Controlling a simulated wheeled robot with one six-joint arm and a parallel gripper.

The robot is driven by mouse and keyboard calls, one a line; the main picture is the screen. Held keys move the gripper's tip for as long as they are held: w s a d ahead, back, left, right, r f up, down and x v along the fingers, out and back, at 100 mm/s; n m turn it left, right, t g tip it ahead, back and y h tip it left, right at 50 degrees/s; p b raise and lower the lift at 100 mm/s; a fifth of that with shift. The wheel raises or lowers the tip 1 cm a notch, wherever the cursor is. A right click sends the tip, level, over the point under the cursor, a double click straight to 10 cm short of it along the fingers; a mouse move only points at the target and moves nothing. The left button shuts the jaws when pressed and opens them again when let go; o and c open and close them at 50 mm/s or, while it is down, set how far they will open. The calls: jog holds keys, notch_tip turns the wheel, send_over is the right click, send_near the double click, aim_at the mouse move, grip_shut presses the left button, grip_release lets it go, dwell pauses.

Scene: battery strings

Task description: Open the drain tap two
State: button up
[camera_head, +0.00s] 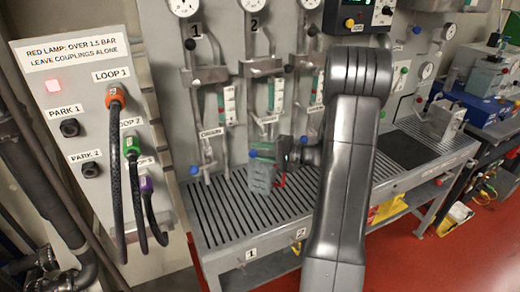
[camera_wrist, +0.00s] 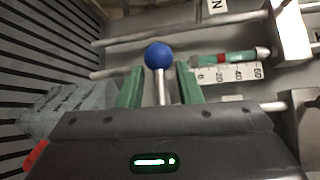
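In the wrist view, the blue knob (camera_wrist: 159,55) tops a short metal stem. The green fingers of my gripper (camera_wrist: 159,88) stand on either side of this stem, with gaps on both sides. The gripper is open and does not visibly touch the stem. The knob lies just beyond the fingertips. The tap's body is hidden.
Other blue knobs show at the first string (camera_head: 193,170) and right of my gripper (camera_head: 304,140). A slotted drain bench (camera_head: 235,222) lies beneath. A red lamp (camera_head: 53,86) glows on the left panel.

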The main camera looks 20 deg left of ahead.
jog(key=shift+a, duration=0.25)
jog(key=shift+f, duration=0.1)
grip_shut()
